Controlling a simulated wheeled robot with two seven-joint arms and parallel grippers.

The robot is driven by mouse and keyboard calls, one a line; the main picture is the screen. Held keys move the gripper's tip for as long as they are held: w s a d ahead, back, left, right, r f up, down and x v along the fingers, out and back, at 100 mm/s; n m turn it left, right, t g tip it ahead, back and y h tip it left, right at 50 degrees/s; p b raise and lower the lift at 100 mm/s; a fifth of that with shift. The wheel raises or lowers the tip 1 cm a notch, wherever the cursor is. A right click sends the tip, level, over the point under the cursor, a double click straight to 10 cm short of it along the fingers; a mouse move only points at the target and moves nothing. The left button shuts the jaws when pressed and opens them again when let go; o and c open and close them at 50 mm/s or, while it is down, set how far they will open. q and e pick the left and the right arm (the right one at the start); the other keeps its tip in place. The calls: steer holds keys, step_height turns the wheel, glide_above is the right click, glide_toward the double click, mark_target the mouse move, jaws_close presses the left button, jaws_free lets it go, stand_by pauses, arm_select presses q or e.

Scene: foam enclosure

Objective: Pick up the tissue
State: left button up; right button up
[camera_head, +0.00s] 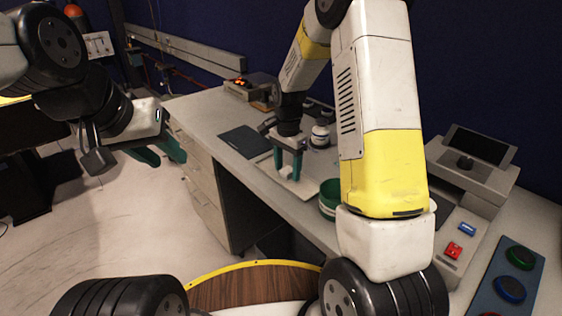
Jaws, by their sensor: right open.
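My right gripper (288,174) points down over the desk, its teal fingers apart. A small white thing, which looks like the tissue (287,168), shows between the fingertips, just above or on a flat white tray (303,188). I cannot tell whether the fingers touch it, and they hide part of it. My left gripper (170,161) is off to the left, clear of the desk, with its teal fingers apart and nothing seen between them.
The grey desk (203,112) bears a dark flat pad (244,141), a white jar (320,136) and a green round container (329,196) close to the tray. A device with a dark screen (478,146) and a panel with buttons (509,289) are at right. Drawers (203,190) are below.

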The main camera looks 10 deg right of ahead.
mark_target(288, 171)
jaws_close()
steer(key=shift+r, duration=0.5)
steer(key=r, duration=0.2)
steer(key=shift+s+r, duration=0.3)
steer(key=shift+r, duration=0.1)
steer(key=s, duration=1)
steer(key=s+r, duration=0.1)
steer(key=s, duration=0.4)
steer(key=shift+s+r, duration=0.1)
steer(key=shift+s, duration=0.15)
